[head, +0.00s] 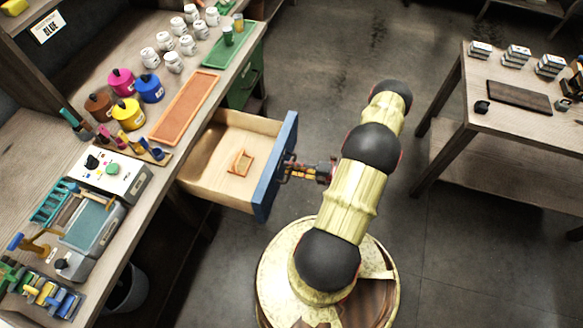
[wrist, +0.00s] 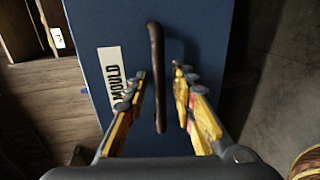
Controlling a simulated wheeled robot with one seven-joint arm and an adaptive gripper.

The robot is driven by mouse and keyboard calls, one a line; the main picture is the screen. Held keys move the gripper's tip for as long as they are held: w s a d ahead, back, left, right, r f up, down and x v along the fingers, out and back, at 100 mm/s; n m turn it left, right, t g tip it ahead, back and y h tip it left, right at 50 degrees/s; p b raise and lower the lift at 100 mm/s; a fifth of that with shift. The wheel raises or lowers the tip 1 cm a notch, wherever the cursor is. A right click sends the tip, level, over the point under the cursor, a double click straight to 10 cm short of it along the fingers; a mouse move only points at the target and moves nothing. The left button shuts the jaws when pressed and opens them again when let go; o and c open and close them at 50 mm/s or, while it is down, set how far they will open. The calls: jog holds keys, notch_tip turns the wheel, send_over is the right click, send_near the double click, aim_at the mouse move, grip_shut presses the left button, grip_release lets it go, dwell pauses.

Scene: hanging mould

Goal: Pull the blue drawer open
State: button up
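The blue drawer (head: 275,178) stands pulled well out of the workbench, its pale wooden inside showing in the head view. A small orange-brown frame-like piece (head: 240,162) lies in it. In the wrist view the drawer's blue front (wrist: 205,30) fills the middle, with a white "MOULD" label (wrist: 113,68) and a dark bar handle (wrist: 156,50). My gripper (wrist: 159,84) faces this front. Its two fingers are apart on either side of the handle's lower half, with visible gaps. In the head view my gripper (head: 297,169) is close to the drawer front, and the handle is hard to make out.
A green drawer (head: 243,88) sits farther along, closed. A second table (head: 487,125) stands at right. Open floor lies between them.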

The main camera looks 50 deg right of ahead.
jog(key=v, duration=1.2)
dwell(0.3)
